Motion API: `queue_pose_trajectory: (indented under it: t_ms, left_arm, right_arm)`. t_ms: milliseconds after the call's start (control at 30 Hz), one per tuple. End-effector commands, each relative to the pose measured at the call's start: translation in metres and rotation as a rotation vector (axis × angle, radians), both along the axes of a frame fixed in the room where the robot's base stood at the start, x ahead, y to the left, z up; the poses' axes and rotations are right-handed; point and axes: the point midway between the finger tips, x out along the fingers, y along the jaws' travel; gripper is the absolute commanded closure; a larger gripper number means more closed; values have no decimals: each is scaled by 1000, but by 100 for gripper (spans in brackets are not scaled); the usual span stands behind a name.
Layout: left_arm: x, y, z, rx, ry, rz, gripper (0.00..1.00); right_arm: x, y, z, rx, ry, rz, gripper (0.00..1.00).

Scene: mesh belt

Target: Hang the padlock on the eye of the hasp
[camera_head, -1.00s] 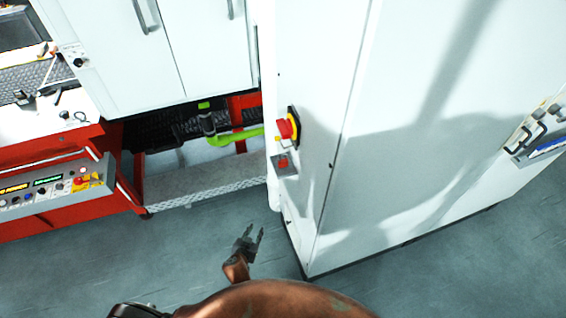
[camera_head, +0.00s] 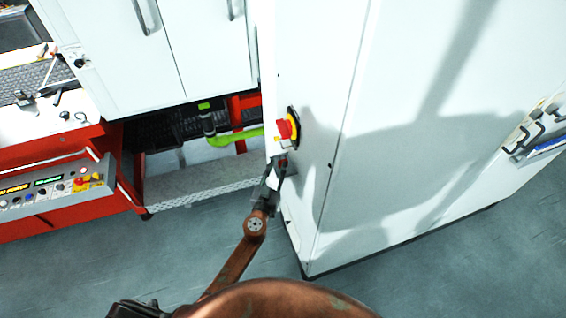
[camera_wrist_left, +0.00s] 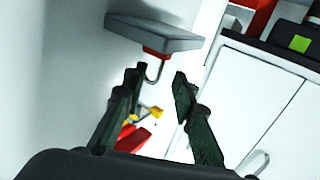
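The padlock (camera_wrist_left: 157,53) has a red body and a thin grey shackle. It rests against a small grey shelf (camera_wrist_left: 155,35) on the white cabinet; the wrist view appears upside down. My left gripper (camera_head: 275,172) is at the shelf in the head view, partly covering it. In the wrist view its fingers (camera_wrist_left: 159,76) are open, one on each side of the shackle, with gaps visible. The yellow hasp part (camera_wrist_left: 156,113) shows beyond the fingers beside the red switch handle (camera_head: 285,129). The hasp's eye is too small to make out clearly. My right gripper is out of view.
The tall white cabinet (camera_head: 400,140) stands right of my left arm. A red machine with a button panel (camera_head: 60,188) and white doors (camera_head: 120,50) is on the left. A green pipe (camera_head: 236,137) runs behind the gripper. The floor (camera_head: 190,245) is clear.

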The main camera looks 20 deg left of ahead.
Motion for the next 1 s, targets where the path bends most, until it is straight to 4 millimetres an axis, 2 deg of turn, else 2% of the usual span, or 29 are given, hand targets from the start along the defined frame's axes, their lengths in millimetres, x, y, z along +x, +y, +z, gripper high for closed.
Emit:
queue_pose_trajectory:
  t_ms: [133,400,767,1000]
  left_arm:
    - [17,0,1,2,0,0,75]
    - [20,0,0,1,1,0,75]
    - [20,0,0,1,1,0,99]
    - [20,0,0,1,1,0,100]
  right_arm:
    - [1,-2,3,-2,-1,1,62]
    - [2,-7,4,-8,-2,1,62]
    - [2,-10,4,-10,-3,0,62]
    - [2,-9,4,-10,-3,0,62]
